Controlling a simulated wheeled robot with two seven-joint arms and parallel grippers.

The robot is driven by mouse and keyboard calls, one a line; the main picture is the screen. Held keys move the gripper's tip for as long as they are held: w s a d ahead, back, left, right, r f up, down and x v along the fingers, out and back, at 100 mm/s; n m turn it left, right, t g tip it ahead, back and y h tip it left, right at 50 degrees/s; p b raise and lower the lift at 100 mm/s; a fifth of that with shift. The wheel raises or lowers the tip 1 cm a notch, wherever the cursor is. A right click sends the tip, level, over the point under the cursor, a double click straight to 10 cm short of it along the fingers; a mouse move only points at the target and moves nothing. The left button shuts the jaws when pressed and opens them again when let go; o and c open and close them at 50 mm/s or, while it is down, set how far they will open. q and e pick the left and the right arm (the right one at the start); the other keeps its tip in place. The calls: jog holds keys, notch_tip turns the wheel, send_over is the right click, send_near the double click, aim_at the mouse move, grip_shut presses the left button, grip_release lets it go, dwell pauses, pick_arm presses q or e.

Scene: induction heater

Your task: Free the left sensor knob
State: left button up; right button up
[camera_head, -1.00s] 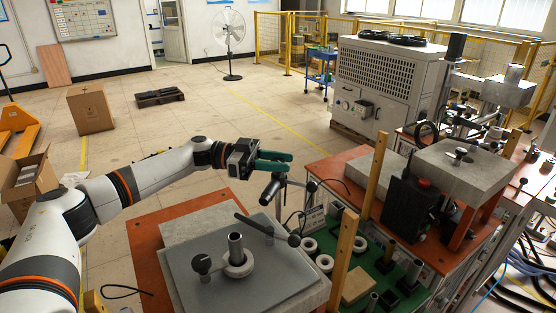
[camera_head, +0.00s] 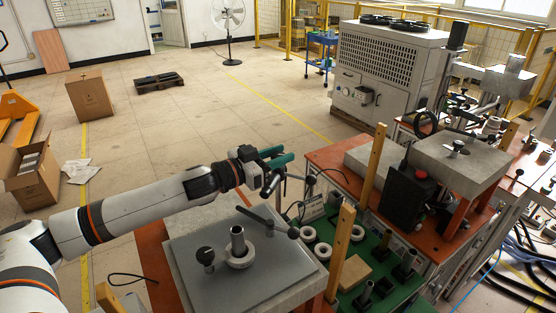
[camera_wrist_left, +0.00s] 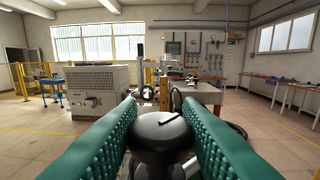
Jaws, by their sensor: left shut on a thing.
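My left gripper (camera_head: 278,157), with green ribbed fingers, is above the far edge of the grey plate (camera_head: 190,288) in the head view. In the left wrist view its fingers (camera_wrist_left: 160,108) are on either side of a rounded dark knob (camera_wrist_left: 160,130) and are closed on it. In the head view the sensor post (camera_head: 269,187) stands just below the fingers; its upper part is largely hidden by the gripper. My right gripper is not in view.
A steel pin in a pale ring (camera_head: 239,257) stands on the plate, beside a black round knob (camera_head: 204,256) and a black rod (camera_head: 255,216). A wooden post (camera_head: 340,252) and white rings (camera_head: 322,251) are to the right. Open floor lies behind.

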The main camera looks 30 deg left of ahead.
pick_arm(q)
jog(key=shift+n+t+y+b, duration=0.75)
jog(key=shift+n+y, duration=0.35)
jog(key=shift+y, duration=0.5)
jog(key=shift+r+y, duration=0.2)
jog(key=shift+y, duration=0.1)
jog(key=o, duration=1)
jog(key=shift+f, duration=0.1)
jog(key=shift+c, duration=0.2)
jog(key=shift+s+a+f+b, duration=0.1)
jog(key=shift+s+f+b, duration=0.05)
jog(key=shift+s+b, duration=0.2)
jog(key=b+v, duration=0.4)
jog(key=v, duration=0.7)
